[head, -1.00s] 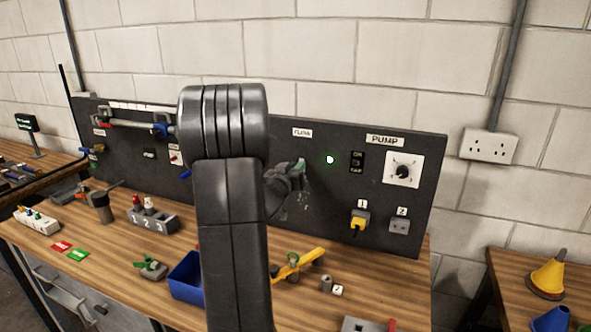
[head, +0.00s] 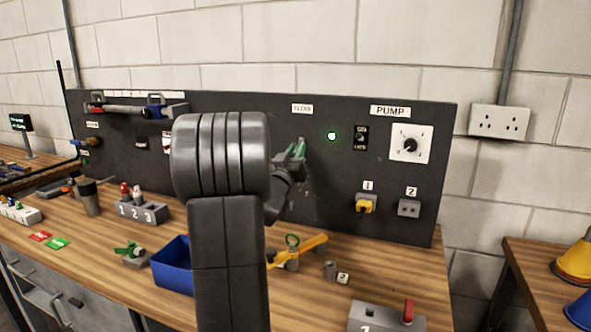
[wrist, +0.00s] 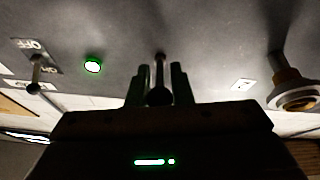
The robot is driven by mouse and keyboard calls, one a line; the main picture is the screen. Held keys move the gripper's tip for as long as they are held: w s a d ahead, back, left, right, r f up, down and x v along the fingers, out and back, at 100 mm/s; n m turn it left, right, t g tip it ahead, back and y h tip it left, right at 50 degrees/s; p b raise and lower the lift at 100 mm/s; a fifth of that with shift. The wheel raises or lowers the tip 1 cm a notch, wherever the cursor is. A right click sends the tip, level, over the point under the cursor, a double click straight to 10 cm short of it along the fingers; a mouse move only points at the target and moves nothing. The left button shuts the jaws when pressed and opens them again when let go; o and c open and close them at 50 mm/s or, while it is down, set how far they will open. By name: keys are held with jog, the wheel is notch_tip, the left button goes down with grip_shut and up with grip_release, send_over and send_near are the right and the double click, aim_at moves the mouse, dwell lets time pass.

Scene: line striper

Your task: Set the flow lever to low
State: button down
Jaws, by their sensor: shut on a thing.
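The flow lever (wrist: 159,72) is a thin dark rod with a round ball end, standing out from the dark panel in the wrist view. My gripper (wrist: 160,88) has one finger on each side of the ball end and is shut on it. In the head view my gripper (head: 297,150) is at the panel below the FLOW label (head: 302,109). My own arm and gripper hide the lever there. Which setting the lever points to cannot be told.
Right of my gripper are a lit green lamp (head: 332,136), an ON/OFF switch (head: 361,138) and the pump dial (head: 410,145). Below, the bench holds a blue bin (head: 172,268), a yellow-handled tool (head: 312,246) and a grey box with a red lever (head: 385,318).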

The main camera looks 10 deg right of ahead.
jog(key=f+t+h+b, duration=0.1)
jog(key=b, duration=0.4)
jog(key=shift+w+d+f+b, duration=0.15)
jog(key=shift+w+f+b, duration=0.05)
jog(key=shift+b, duration=0.2)
jog(key=shift+r+t+b, duration=0.1)
jog(key=shift+t+b, duration=0.4)
jog(key=shift+b, duration=0.45)
jog(key=c, duration=1.3)
grip_release()
jog(key=shift+w, duration=0.1)
jog(key=shift+c, duration=0.2)
jog(key=shift+r, duration=0.15)
notch_tip(320, 180, up, 10)
jog(key=shift+f+p, duration=0.1)
jog(key=shift+p, duration=0.75)
